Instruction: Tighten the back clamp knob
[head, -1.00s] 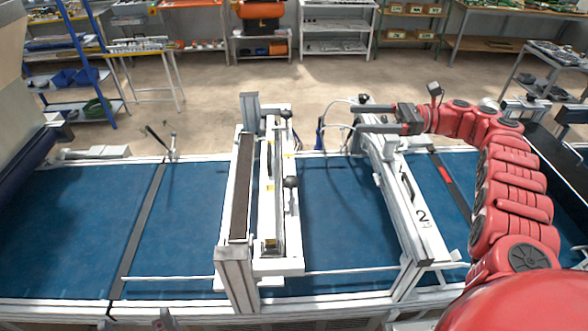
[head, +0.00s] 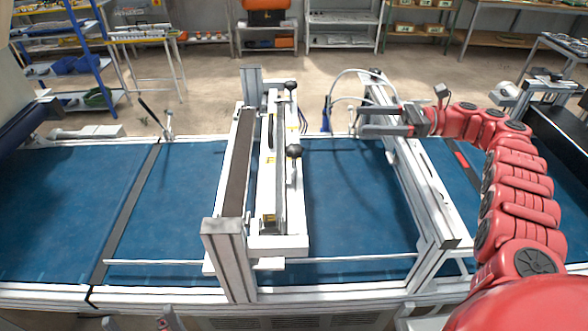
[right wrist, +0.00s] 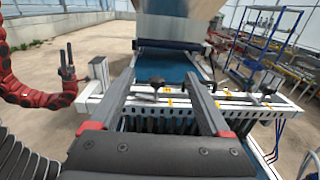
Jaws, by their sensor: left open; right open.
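Two black clamp knobs stand on the white clamp bar of the seeder. The back knob (head: 290,85) is at the bar's far end, the front knob (head: 293,151) nearer to me. My right gripper (head: 362,119) is open and empty, right of the bar, with its fingers pointing left over the white cross beam. In the right wrist view the front knob (right wrist: 157,82) shows between the open fingers, and the back knob (right wrist: 268,90) lies right of the right finger. My left gripper (right wrist: 67,60) is open, fingers up, away from the knobs; its tips barely show at the head view's bottom edge.
The white cross beam (head: 425,195) with cables at its far end stands right of the clamp bar. A tall near post (head: 230,262) and a far post (head: 251,82) rise beside the bar. The blue belt (head: 75,210) is clear. Shelves stand far behind.

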